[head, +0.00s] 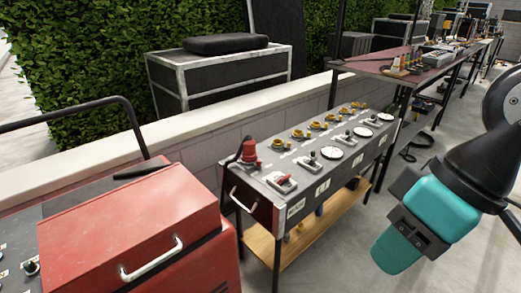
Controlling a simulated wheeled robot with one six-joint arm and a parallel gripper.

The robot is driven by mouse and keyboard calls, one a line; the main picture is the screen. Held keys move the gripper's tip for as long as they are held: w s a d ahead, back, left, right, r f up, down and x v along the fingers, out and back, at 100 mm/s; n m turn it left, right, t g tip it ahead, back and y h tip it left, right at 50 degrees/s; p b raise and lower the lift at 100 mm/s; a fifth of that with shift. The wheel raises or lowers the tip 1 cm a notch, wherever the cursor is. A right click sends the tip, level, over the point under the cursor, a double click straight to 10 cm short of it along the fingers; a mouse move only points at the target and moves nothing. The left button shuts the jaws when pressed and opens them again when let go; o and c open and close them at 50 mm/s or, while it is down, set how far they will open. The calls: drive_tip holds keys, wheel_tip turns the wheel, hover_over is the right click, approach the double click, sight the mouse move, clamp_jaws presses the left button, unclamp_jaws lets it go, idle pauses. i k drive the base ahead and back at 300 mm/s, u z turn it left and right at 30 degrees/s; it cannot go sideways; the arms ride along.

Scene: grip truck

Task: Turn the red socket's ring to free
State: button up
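The red socket (249,152) stands at the near left corner of the long grey panel box (273,172). A red plug-like body rises from it, with a dark cable running down the left side. The ring at its base is too small to tell which way it is turned. My gripper (397,250) hangs at the right of the head view, teal and dark grey, well apart from the red socket and to the right of the panel box. Its fingertips are not clear, so I cannot tell whether it is open or shut.
Yellow sockets (299,134), black levers and white dials (332,153) line the panel top. A red case (130,235) with a white handle stands at the front left. A table of tools (400,65) stands behind. The floor at right is mostly clear.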

sight(257, 164)
drive_tip(key=u, duration=0.4)
drive_tip(key=i, duration=0.6)
drive_tip(key=u, duration=1)
drive_tip(key=i, duration=0.3)
drive_tip(key=u, duration=0.25)
